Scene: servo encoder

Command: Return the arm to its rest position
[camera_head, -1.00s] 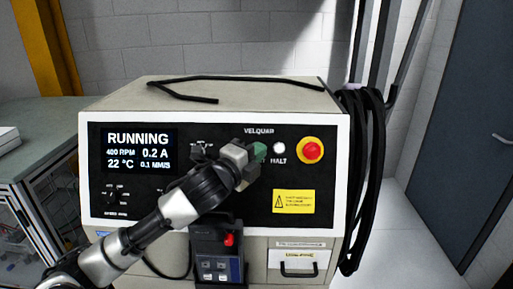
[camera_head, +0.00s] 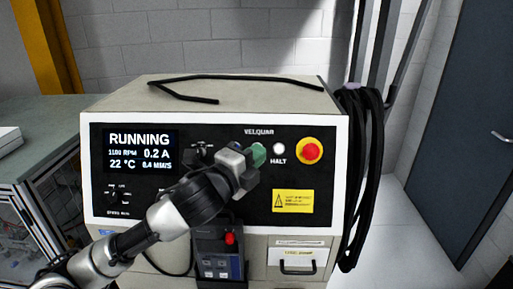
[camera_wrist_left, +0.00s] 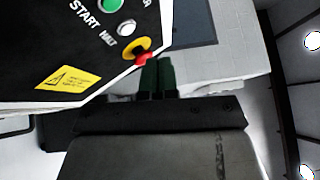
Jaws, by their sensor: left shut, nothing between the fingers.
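My left gripper (camera_head: 250,158) is in front of the machine's black control panel (camera_head: 228,195), with the arm reaching up from the lower left. In the left wrist view, its dark green fingers (camera_wrist_left: 157,76) are together, with nothing between them. The green START button (camera_wrist_left: 112,5) is at the top edge there, apart from the fingers. In the head view the gripper hides the START label and part of the green area beside it. The display (camera_head: 140,151) reads RUNNING, 1100 RPM. My right gripper is not in view.
The white HALT button (camera_head: 279,148) and red emergency stop (camera_head: 310,151) are right of the gripper. A control box with a red button (camera_head: 218,255) hangs below the panel. Black cables (camera_head: 362,180) hang at the machine's right side. A workbench (camera_head: 45,135) stands at left.

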